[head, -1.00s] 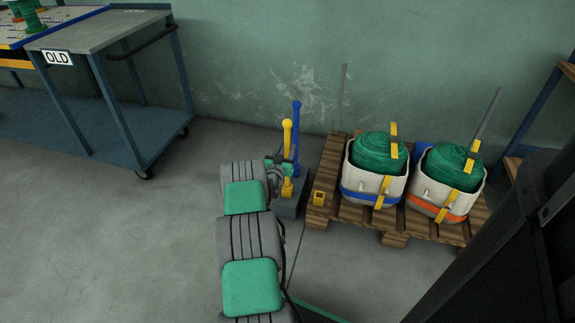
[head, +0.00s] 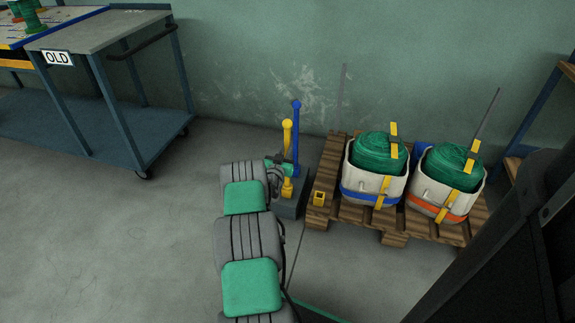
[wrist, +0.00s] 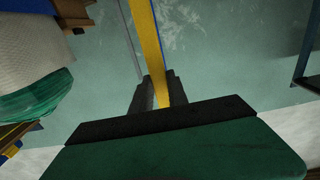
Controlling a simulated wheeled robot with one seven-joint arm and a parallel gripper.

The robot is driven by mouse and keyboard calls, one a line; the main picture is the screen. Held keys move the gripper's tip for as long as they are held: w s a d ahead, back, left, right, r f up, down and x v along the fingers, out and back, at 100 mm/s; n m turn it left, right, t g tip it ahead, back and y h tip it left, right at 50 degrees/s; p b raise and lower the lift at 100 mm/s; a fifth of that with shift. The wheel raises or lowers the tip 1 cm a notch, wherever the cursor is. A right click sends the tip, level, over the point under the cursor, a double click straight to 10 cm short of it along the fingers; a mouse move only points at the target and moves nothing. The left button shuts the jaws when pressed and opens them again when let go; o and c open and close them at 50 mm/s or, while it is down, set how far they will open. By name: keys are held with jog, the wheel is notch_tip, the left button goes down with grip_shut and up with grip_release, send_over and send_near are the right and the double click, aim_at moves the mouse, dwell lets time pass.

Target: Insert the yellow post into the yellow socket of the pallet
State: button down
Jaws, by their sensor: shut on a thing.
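The yellow post (head: 287,135) stands upright at the left of the pallet, its round knob at the top. Its lower end is at a dark grey stand (head: 291,208), partly hidden by my arm. My gripper (head: 287,165) is shut on the yellow post partway down its length. In the wrist view the yellow post (wrist: 147,45) runs between the two dark fingers. The yellow socket (head: 319,199) is a small square tube at the left front corner of the wooden pallet (head: 318,215), apart from the post and to its right.
A blue post (head: 296,130) stands upright close beside the yellow one. Two white containers (head: 362,180) (head: 422,188) with green netting and straps sit on the pallet. A thin grey post (head: 341,100) rises behind. A blue cart (head: 110,95) stands left; the floor between is clear.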

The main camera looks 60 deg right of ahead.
aim_at(286, 131)
jog(key=shift+r, duration=0.2)
dwell(0.3)
jog(key=shift+r+p, duration=0.5)
jog(key=shift+r, duration=0.45)
jog(key=shift+r+p, duration=0.5)
jog(key=shift+r, duration=0.5)
jog(key=shift+r+p, duration=0.5)
jog(key=shift+r, duration=0.5)
jog(key=shift+r+p, duration=0.45)
jog(key=shift+r, duration=0.65)
